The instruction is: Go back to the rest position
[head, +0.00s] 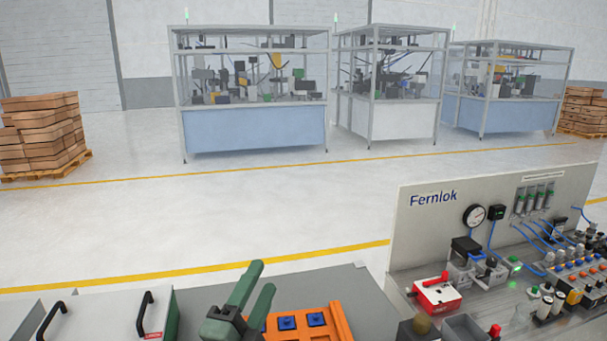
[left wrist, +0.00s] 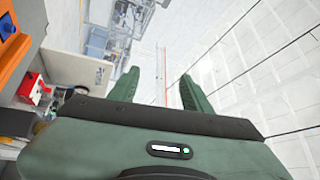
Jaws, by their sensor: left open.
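My left gripper (head: 258,288) is at the bottom middle of the head view, its green fingers pointing up and apart. It is open with nothing between the fingers. It stands in front of an orange tray (head: 341,326) that holds blue square parts (head: 317,319); part of the tray is hidden behind it. In the left wrist view the two green fingers (left wrist: 157,92) are spread and empty, with the floor and wall beyond. The orange tray also shows at the left edge of that view (left wrist: 8,62). My right gripper is not in view.
A Fernlok panel bench (head: 432,225) with a gauge, hoses and a red box (head: 437,294) stands at the right. Grey cases with black handles (head: 145,313) are at the lower left. Glazed machine cells (head: 255,130) and stacked wood (head: 42,135) stand far back. The floor between is clear.

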